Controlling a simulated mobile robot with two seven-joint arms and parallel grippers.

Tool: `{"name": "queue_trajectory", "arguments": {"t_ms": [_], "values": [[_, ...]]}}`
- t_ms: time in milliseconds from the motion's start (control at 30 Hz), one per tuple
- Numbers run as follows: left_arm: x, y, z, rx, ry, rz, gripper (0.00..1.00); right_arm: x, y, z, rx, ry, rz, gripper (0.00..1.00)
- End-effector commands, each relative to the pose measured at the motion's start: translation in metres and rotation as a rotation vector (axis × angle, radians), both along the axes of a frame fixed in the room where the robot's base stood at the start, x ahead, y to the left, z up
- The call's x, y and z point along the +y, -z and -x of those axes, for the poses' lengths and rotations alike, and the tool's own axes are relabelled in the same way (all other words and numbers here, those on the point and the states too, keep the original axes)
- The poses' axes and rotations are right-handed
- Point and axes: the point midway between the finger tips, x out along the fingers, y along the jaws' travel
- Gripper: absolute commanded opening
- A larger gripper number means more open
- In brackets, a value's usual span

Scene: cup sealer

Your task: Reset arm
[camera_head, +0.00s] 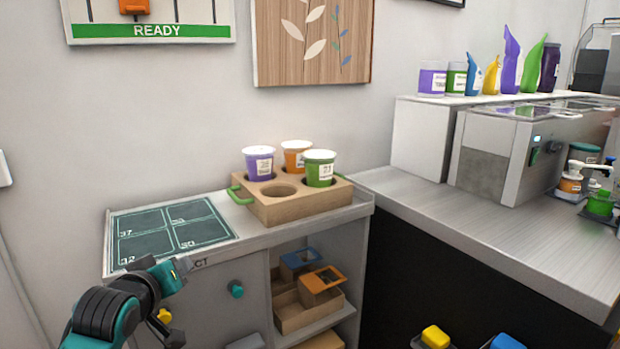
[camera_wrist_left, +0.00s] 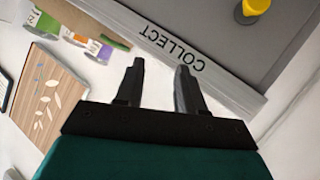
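My left arm comes in at the lower left of the head view, in front of the cabinet's left end. My left gripper (camera_wrist_left: 155,85) shows in the left wrist view with its two fingers apart and nothing between them. My right gripper is in neither view.
A wooden cup carrier (camera_head: 300,207) with three lidded cups and one empty hole stands on the cabinet. A dark numbered mat (camera_head: 172,232) lies left of it. A steel counter (camera_head: 480,228) is at right. Yellow (camera_head: 435,337) and blue objects sit at the bottom.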

Motion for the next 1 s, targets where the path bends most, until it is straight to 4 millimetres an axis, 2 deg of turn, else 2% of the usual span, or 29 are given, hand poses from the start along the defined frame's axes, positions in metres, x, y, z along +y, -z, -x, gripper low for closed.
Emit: {"name": "queue_trajectory", "arguments": {"t_ms": [33,200,300,433,500,600,700,800,1000], "values": [[-0.007,0.033,0.015,0.035,0.034,-0.042,0.38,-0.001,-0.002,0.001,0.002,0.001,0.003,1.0],[-0.027,0.118,0.071,0.1,0.152,-0.181,0.38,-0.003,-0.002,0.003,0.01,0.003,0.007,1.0],[-0.04,0.161,0.114,0.134,0.225,-0.252,0.38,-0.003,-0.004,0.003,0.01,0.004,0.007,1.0],[-0.054,0.204,0.173,0.169,0.314,-0.335,0.38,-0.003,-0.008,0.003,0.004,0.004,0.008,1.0],[-0.061,0.22,0.201,0.181,0.355,-0.369,0.38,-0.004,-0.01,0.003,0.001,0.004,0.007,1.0],[-0.068,0.234,0.233,0.192,0.398,-0.405,0.38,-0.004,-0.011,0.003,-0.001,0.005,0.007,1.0],[-0.073,0.242,0.253,0.196,0.424,-0.428,0.38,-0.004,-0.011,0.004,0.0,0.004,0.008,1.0],[-0.074,0.244,0.261,0.196,0.434,-0.437,0.38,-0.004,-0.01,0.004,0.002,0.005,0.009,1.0],[-0.075,0.245,0.261,0.196,0.436,-0.439,0.38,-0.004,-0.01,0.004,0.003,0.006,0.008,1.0]]}}
